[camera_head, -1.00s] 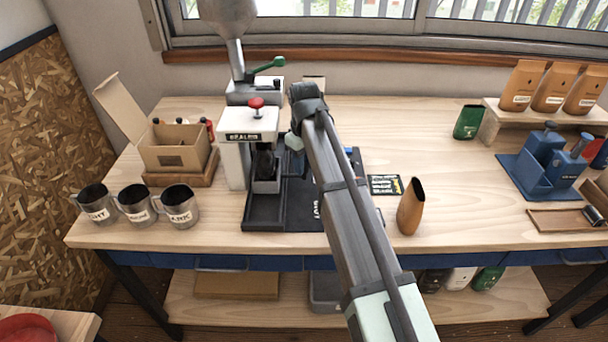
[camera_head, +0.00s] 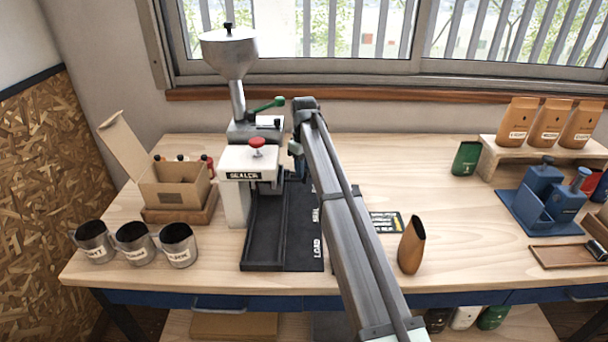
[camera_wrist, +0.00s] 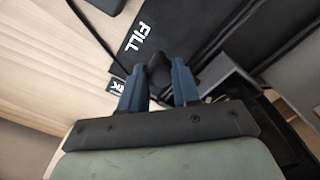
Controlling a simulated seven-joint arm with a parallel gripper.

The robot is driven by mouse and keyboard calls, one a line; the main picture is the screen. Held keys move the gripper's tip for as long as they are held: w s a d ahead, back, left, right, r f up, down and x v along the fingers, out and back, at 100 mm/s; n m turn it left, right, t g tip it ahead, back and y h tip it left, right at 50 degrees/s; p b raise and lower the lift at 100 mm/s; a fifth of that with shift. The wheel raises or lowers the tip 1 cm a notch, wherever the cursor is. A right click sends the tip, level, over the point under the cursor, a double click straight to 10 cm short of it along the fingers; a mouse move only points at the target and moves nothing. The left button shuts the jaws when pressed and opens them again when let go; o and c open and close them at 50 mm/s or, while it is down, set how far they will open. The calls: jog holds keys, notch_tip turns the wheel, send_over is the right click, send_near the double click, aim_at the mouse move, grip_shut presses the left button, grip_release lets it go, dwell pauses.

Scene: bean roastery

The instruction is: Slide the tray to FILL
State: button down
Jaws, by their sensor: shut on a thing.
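My gripper (camera_head: 296,155) is beside the sealer at the back of the black track (camera_head: 283,255). In the wrist view, its blue fingers (camera_wrist: 159,75) are shut on a dark rounded handle (camera_wrist: 157,70) close to the white FILL label (camera_wrist: 140,38). I take this handle to be the tray's. The tray itself is mostly hidden behind the sealer and my arm in the head view. LOAD and SEAL labels show along the track's right side, and the front of the track is empty.
The white sealer (camera_head: 248,176) with its red knob stands over the track. A steel hopper (camera_head: 229,55) with a green lever rises behind it. Several things flank the track: metal cups (camera_head: 135,245), an open carton (camera_head: 175,190) and a brown pouch (camera_head: 411,247).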

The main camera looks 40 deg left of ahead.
jog(key=shift+w+a, duration=0.35)
jog(key=shift+a, duration=0.05)
jog(key=shift+w+r, duration=0.1)
jog(key=c, duration=0.8)
grip_release()
notch_tip(320, 180, up, 14)
dwell(0.5)
